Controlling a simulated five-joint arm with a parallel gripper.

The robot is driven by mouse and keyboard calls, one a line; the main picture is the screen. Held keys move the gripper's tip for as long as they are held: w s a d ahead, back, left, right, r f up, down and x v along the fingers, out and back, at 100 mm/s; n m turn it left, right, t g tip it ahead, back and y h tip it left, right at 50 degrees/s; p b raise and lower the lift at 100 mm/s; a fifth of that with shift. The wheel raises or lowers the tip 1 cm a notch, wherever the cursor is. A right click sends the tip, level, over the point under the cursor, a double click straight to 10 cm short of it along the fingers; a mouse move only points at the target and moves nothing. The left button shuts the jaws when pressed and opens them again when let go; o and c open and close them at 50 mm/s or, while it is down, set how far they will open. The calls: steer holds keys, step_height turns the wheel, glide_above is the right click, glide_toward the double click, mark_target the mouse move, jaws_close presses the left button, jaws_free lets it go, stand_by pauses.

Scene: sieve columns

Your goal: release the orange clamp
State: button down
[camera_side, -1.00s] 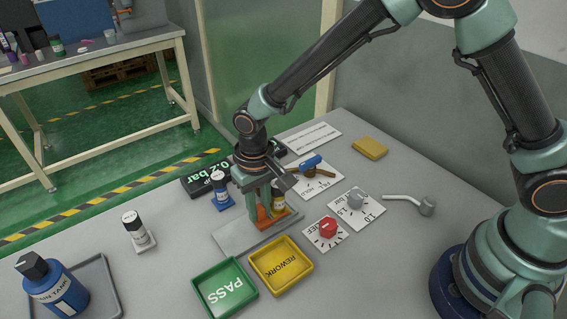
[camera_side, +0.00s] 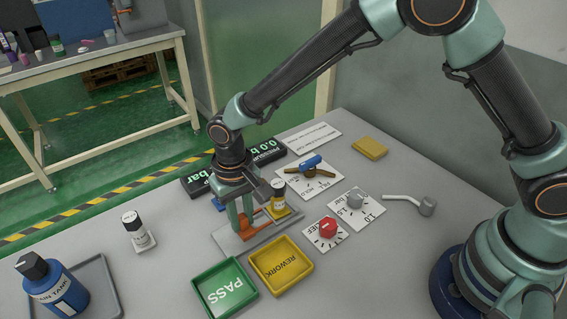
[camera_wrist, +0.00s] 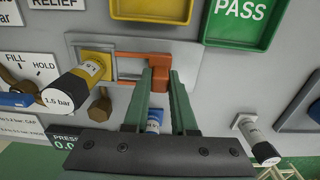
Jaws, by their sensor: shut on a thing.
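The orange clamp (camera_side: 257,230) lies low over the grey plate (camera_side: 226,242), just left of the yellow column (camera_side: 279,204) in the side view. My gripper (camera_side: 241,229) is shut on the clamp's left end. In the wrist view, my gripper (camera_wrist: 161,80) holds the block of the orange clamp (camera_wrist: 146,60). The clamp's open fork points left to the yellow column (camera_wrist: 88,78), near its yellow base. I cannot tell whether the fork tips still touch it. The column has a dark cap and stands upright in the side view.
A yellow REWORK tray (camera_side: 281,289) and green PASS tray (camera_side: 247,305) stand in front. A blue column (camera_wrist: 153,122) shows between my fingers. A white-based column (camera_side: 138,236) stands at left.

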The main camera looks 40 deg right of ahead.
mark_target(240, 217)
steer(key=c, duration=1)
jaws_free()
steer(key=shift+a, duration=0.35)
steer(key=shift+d, duration=0.1)
step_height(240, 217, up, 12)
steer(key=shift+d+r, duration=0.1)
